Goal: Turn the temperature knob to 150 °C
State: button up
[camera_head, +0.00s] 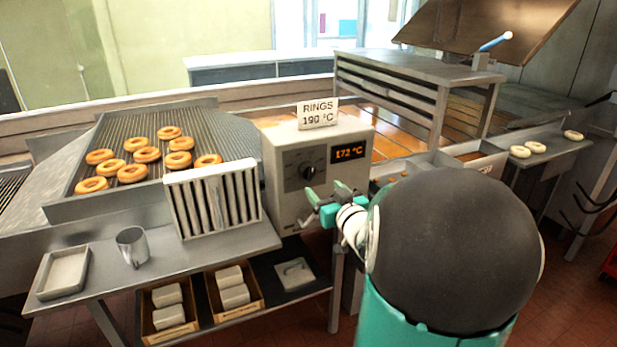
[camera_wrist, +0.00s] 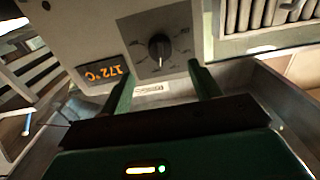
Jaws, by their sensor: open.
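The temperature knob (camera_head: 307,171) is a black dial on a dark panel on the front of the grey control box (camera_head: 285,205). The orange display (camera_head: 350,152) beside it reads 172 °C. A sign on top of the box (camera_head: 318,113) reads RINGS 190 °C. My gripper (camera_head: 313,208) is in front of the box, just below the knob and apart from it. In the wrist view the knob (camera_wrist: 159,46) lies ahead of the open, empty fingers (camera_wrist: 158,78), a little above the line between their tips. The dial's small markings are too blurred to read.
A slatted metal rack (camera_head: 213,200) stands left of the box. Behind it several doughnuts (camera_head: 147,155) lie on a wire grid. A metal cup (camera_head: 132,246) and a tray (camera_head: 63,272) sit on the left shelf. Pale rings (camera_head: 535,147) lie on the right ledge.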

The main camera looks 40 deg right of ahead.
aim_at(311, 175)
jog(key=x, duration=0.8)
jog(key=shift+w+d, duration=0.1)
jog(key=shift+w, duration=0.1)
jog(key=shift+c, duration=0.4)
jog(key=c, duration=0.9)
